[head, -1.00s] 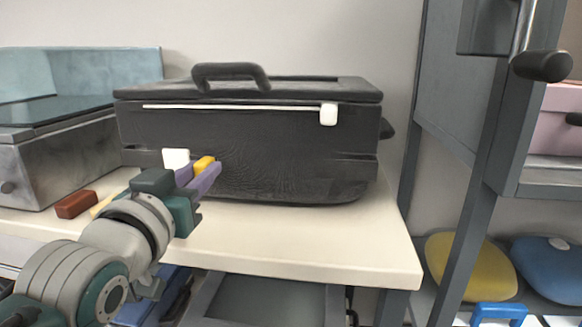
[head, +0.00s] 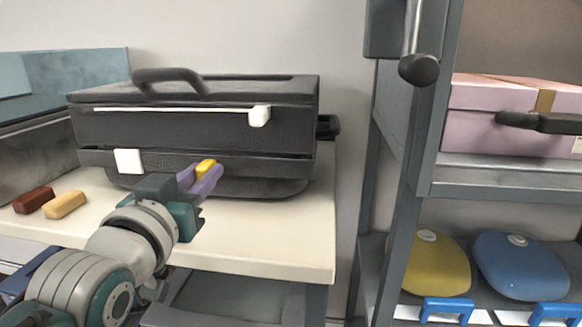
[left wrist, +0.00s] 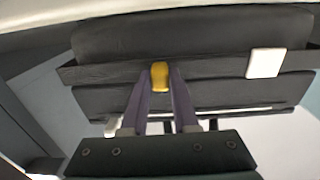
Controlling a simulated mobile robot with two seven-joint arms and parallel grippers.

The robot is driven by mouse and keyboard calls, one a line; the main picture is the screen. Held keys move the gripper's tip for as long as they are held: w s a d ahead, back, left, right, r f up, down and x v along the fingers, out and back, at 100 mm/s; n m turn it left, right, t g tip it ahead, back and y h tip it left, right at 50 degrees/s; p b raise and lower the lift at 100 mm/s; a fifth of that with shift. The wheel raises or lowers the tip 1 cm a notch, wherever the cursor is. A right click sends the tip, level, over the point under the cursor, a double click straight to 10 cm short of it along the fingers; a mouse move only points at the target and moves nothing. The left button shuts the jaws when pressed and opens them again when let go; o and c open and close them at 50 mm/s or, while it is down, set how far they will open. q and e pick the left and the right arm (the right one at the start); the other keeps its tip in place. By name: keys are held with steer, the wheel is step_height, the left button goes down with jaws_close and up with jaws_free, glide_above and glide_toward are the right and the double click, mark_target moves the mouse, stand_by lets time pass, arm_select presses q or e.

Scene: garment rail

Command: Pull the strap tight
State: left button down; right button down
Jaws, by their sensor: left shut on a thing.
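A black case (head: 200,130) with a top handle stands on the white table. A dark strap (head: 270,163) runs across its lower front, with a white square piece (head: 129,161) on it at the left. In the left wrist view the white piece (left wrist: 265,62) is on the right. My left gripper (head: 207,176) is in front of the case, right of the white piece. Its purple fingers are shut on a yellow tab (head: 206,166), seen between the fingertips in the left wrist view (left wrist: 160,75), against the strap. Whether tab and strap are joined is hidden. My right gripper is not in view.
A white slider (head: 260,116) sits at the right end of a white line on the case. Brown (head: 34,200) and tan (head: 65,205) blocks lie left on the table (head: 270,254). A grey rack (head: 425,150) stands right. The table's front right is clear.

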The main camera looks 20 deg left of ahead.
arm_select(q)
steer(key=shift+a, duration=0.2)
steer(key=c, duration=0.7)
jaws_free()
steer(key=shift+s+a, duration=0.1)
steer(key=shift+a, duration=0.1)
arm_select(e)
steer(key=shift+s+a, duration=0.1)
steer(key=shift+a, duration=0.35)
arm_select(q)
steer(key=shift+s, duration=0.1)
steer(key=p+v, duration=0.1)
steer(key=v, duration=0.8)
steer(key=shift+s+d+p, duration=0.15)
steer(key=shift+s+p, duration=0.15)
steer(key=shift+s, duration=0.1)
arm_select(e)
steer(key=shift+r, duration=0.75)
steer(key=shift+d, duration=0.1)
